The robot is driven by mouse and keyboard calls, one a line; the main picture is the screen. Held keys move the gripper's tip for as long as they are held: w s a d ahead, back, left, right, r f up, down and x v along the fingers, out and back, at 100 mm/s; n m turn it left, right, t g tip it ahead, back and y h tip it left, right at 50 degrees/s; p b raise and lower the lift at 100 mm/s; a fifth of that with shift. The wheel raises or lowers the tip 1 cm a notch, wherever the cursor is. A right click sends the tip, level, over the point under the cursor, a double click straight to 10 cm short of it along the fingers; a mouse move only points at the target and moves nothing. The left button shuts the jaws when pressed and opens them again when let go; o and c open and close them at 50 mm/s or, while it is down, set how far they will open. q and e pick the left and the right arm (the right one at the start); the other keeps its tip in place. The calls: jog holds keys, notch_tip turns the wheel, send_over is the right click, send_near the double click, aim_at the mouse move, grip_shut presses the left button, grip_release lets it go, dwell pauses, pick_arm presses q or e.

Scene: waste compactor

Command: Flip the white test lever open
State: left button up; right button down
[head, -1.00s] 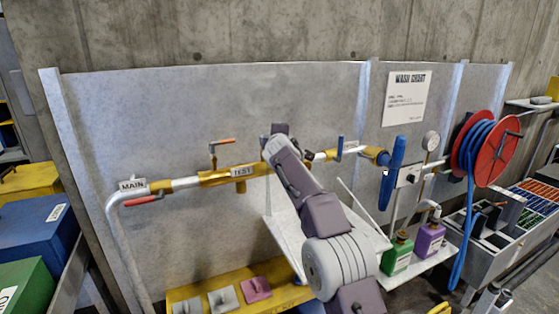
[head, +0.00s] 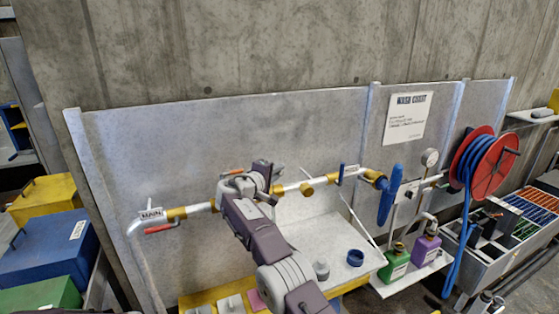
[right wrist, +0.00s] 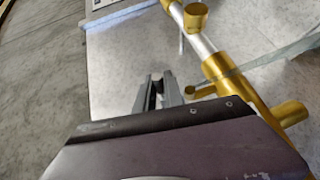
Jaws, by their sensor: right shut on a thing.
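My right gripper (head: 245,182) is at the pipe, at the test valve, and covers its label and most of the valve. In the right wrist view its fingers (right wrist: 155,92) are close together, beside a short gold stem (right wrist: 200,92) on a gold fitting (right wrist: 220,72). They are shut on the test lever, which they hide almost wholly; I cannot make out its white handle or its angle. A bit of an orange-red handle (head: 232,172) shows just above the gripper. My left gripper is not in view.
The main valve's red lever (head: 160,228) is left on the same pipe; a blue lever (head: 341,174) is to the right. A grey panel (head: 250,125) stands close behind. A white tray (head: 325,240) with small parts lies below. A hose reel (head: 492,165) is at right.

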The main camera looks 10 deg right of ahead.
jog(key=shift+a, duration=0.15)
jog(key=shift+r, duration=0.1)
jog(key=c, duration=1.5)
grip_release()
jog(key=shift+o, duration=0.2)
jog(key=shift+w+a, duration=0.15)
jog(key=shift+w, duration=0.05)
jog(key=shift+s+f, duration=0.2)
jog(key=b+v, duration=0.6)
jog(key=v, duration=0.2)
jog(key=shift+s+a+r, duration=0.15)
jog(key=shift+s+a, duration=0.05)
jog(key=shift+a, duration=0.1)
